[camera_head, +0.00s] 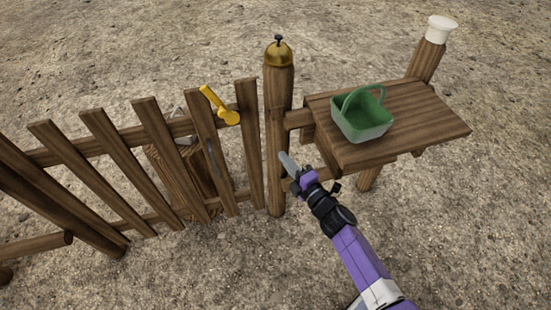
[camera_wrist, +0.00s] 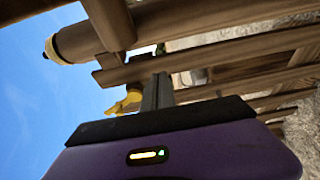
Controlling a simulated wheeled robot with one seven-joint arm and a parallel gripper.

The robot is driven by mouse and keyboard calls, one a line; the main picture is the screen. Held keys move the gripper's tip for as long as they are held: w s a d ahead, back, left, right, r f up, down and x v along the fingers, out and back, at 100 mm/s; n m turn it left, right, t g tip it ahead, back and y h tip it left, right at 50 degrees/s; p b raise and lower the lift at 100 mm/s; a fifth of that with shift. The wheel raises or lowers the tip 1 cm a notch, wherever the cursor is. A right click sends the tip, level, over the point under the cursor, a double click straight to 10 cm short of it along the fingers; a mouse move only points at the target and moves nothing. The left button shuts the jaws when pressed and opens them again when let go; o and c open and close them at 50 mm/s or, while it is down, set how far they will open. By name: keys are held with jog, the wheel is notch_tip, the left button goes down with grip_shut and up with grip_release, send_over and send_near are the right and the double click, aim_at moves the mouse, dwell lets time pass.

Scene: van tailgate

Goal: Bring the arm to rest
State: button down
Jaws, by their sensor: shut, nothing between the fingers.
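My purple arm reaches up from the lower right in the head view. My gripper (camera_head: 287,161) is at its end, shut and empty, in front of the wooden post with the brass bell and left of the wooden table. In the wrist view my gripper (camera_wrist: 158,90) points toward the fence rails, with the yellow latch handle partly behind it. I cannot tell from these views whether the fingers touch the post.
A brass bell (camera_head: 278,53) tops the post (camera_head: 278,110). A yellow handle (camera_head: 221,106) sits on the picket fence (camera_head: 120,150) at left. A green basket (camera_head: 362,118) stands on the wooden table (camera_head: 430,115). A white cup-like thing (camera_head: 441,29) tops another post. Bare ground lies in front.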

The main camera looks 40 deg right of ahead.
jog(key=s+d, duration=0.1)
jog(key=d, duration=0.1)
jog(key=s+d, duration=0.2)
jog(key=shift+s+d, duration=0.2)
jog(key=shift+s, duration=0.05)
jog(key=shift+s, duration=0.1)
jog(key=s+a+r+m+y+p, duration=0.1)
jog(key=s+a+r+m, duration=0.25)
jog(key=s+a, duration=0.45)
jog(key=s+a+r+m+y, duration=0.1)
jog(key=s+a+r+m, duration=0.25)
jog(key=s, duration=0.75)
jog(key=s+a+r+m+g, duration=0.3)
jog(key=s+a+r+m, duration=0.6)
jog(key=s, duration=0.3)
jog(key=shift+s+a+r+y, duration=0.15)
jog(key=shift+a+r+y, duration=0.15)
jog(key=shift+a+r, duration=0.5)
